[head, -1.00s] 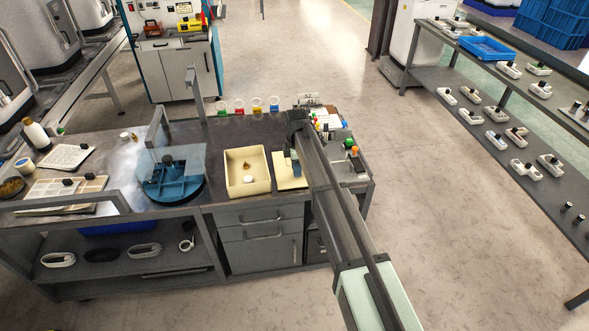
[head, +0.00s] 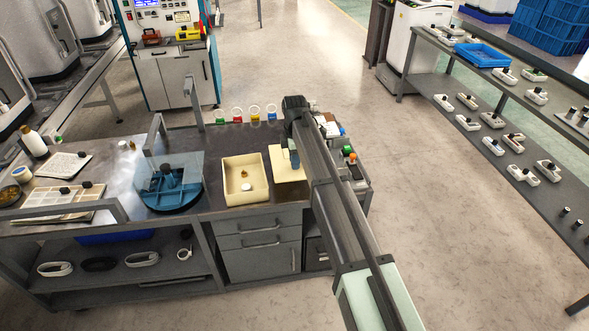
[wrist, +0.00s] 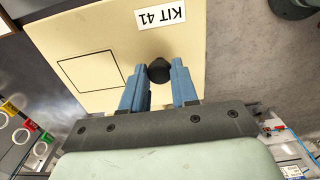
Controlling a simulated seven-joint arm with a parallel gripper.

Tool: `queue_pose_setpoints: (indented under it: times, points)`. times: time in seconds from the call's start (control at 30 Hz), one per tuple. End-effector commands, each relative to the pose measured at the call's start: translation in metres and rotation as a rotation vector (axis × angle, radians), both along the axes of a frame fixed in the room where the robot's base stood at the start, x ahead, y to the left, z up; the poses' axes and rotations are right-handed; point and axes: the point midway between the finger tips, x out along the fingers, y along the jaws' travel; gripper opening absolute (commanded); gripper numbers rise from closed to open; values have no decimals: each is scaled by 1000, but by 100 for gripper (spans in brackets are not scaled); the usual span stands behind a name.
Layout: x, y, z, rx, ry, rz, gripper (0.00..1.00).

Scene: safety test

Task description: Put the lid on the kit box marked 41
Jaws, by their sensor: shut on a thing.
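The flat cream lid (wrist: 98,62) fills much of the wrist view, with a label reading KIT 41, upside down there, and a square outline. My gripper (wrist: 158,78) has its blue fingers on both sides of the lid's black knob (wrist: 159,69) and is shut on it. In the head view the lid (head: 281,173) hangs under my gripper (head: 294,160), just right of an open cream box (head: 262,196). The box holds a small brown item (head: 244,173) and a white round item (head: 246,187). No marking on the box is readable.
A blue round fixture (head: 160,199) behind a clear shield stands left of the box. Coloured stands with rings (head: 238,116) line the bench's back edge. A control box with coloured buttons (head: 349,158) is at the right end.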

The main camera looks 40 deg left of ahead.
Motion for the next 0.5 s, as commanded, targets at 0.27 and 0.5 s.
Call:
queue_pose_setpoints:
  times: [0.27,0.5]
  points:
    - [-12,11,26,1,-1,19,0]
    - [-70,62,36,7,-6,106,0]
